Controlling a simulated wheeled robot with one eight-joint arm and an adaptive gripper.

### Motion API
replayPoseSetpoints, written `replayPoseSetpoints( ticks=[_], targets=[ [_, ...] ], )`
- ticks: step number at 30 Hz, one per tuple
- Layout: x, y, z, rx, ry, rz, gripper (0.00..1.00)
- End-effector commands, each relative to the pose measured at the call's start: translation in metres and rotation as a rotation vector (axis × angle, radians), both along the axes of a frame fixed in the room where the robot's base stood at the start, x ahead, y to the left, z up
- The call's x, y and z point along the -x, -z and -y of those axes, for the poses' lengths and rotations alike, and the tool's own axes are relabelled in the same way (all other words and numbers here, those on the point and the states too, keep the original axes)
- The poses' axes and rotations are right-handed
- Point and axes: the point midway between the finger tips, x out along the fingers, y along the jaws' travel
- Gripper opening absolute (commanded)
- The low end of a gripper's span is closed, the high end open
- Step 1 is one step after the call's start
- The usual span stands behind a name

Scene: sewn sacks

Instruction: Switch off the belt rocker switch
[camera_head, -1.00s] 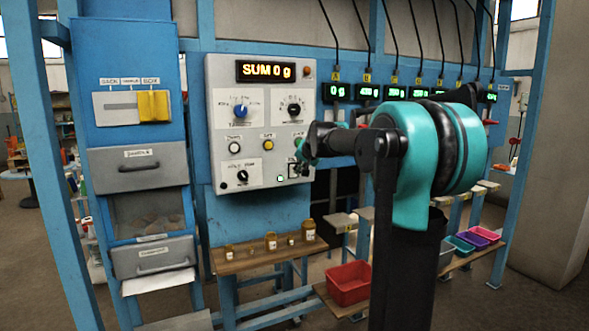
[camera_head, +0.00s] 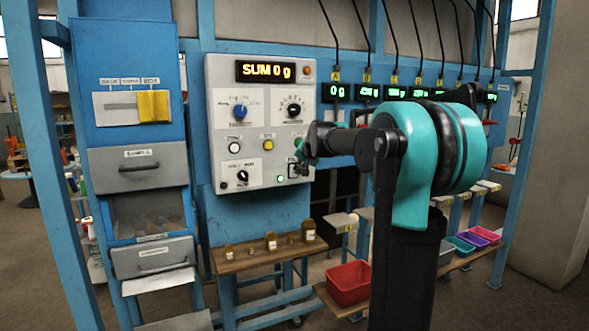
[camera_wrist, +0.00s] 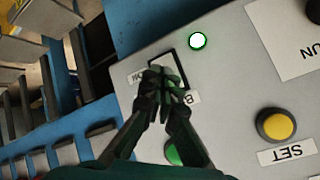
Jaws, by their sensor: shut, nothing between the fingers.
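The belt rocker switch (camera_wrist: 178,65) is a black rectangle on the grey control panel (camera_head: 258,199). In the wrist view my gripper (camera_wrist: 158,75) is shut and empty, its tips over the switch and hiding most of it. I cannot tell whether the tips touch it, nor which way the rocker is tipped. In the head view my gripper (camera_head: 301,163) is at the panel's lower right and covers much of the switch. A lit green lamp (camera_wrist: 197,41) sits beside the switch and also shows in the head view (camera_head: 280,179).
A yellow SET button (camera_wrist: 276,125) and a partly hidden green button (camera_wrist: 173,154) are close to my fingers. The panel also carries knobs, a white button (camera_head: 234,147) and a display (camera_head: 266,71) reading SUM 0 g. A shelf with small jars (camera_head: 270,241) stands below.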

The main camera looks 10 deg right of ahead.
Motion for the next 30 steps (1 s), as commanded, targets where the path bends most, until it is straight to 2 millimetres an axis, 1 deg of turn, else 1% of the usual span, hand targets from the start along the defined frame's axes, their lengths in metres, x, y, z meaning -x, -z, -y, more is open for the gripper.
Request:
replayPoseSetpoints(
  ticks=[7,30],
  targets=[
    [-0.0068,-0.0011,-0.0022,0.0,0.0,0.0,0.0],
    [-0.0111,-0.0017,-0.0036,0.0,0.0,0.0,0.0]
  ],
)
